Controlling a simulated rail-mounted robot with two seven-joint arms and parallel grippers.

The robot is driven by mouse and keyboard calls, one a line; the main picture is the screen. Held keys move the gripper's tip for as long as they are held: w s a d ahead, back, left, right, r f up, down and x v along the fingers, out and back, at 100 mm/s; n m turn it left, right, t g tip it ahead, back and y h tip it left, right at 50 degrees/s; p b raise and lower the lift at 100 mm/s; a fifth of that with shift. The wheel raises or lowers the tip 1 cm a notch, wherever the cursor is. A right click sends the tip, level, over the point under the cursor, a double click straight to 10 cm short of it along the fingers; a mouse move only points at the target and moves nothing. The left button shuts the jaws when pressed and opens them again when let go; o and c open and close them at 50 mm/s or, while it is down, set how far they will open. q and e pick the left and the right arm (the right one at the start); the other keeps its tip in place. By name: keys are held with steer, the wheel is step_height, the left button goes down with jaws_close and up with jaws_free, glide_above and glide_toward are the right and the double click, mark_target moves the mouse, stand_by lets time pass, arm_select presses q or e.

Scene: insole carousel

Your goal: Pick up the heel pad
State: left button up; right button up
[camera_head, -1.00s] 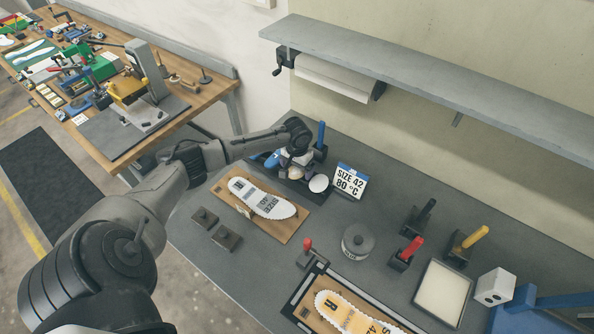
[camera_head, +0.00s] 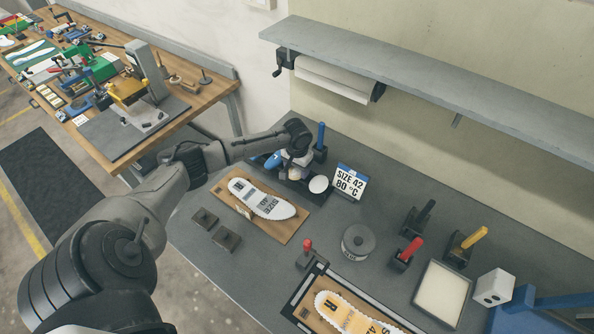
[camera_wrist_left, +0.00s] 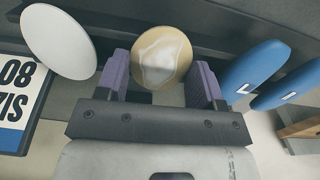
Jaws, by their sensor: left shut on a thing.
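The heel pad (camera_wrist_left: 160,58), a round tan disc with a pale, shiny patch, is between the two purple fingers of my left gripper (camera_wrist_left: 160,85) in the left wrist view. The gripper is shut on it. In the head view my left gripper (camera_head: 296,170) is low over the dark holder at the back of the grey bench, and the pad is mostly hidden there. A white round pad (camera_wrist_left: 60,42) lies beside it, also in the head view (camera_head: 318,184). Blue pads (camera_wrist_left: 254,72) stand on its other side. My right gripper is not in view.
The sign "SIZE 42 80 °C" (camera_head: 349,182) stands just right of the gripper. An insole (camera_head: 262,199) lies on a wooden board in front. A round grey pot (camera_head: 358,242), coloured-handled tools (camera_head: 404,253) and a pale tray (camera_head: 441,292) are further right. A shelf (camera_head: 420,80) hangs above.

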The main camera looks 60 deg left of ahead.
mark_target(297, 171)
arm_select(q)
steer(key=shift+r, duration=0.15)
step_height(297, 171, up, 4)
steer(key=shift+r, duration=0.1)
steer(key=w+d+r, duration=0.2)
steer(key=w, duration=0.1)
steer(key=w+d+r, duration=0.2)
steer(key=w+d, duration=0.1)
steer(key=w+d+r, duration=0.2)
steer(key=shift+w+d+r, duration=0.35)
steer(key=shift+w, duration=0.05)
steer(key=shift+c, duration=0.2)
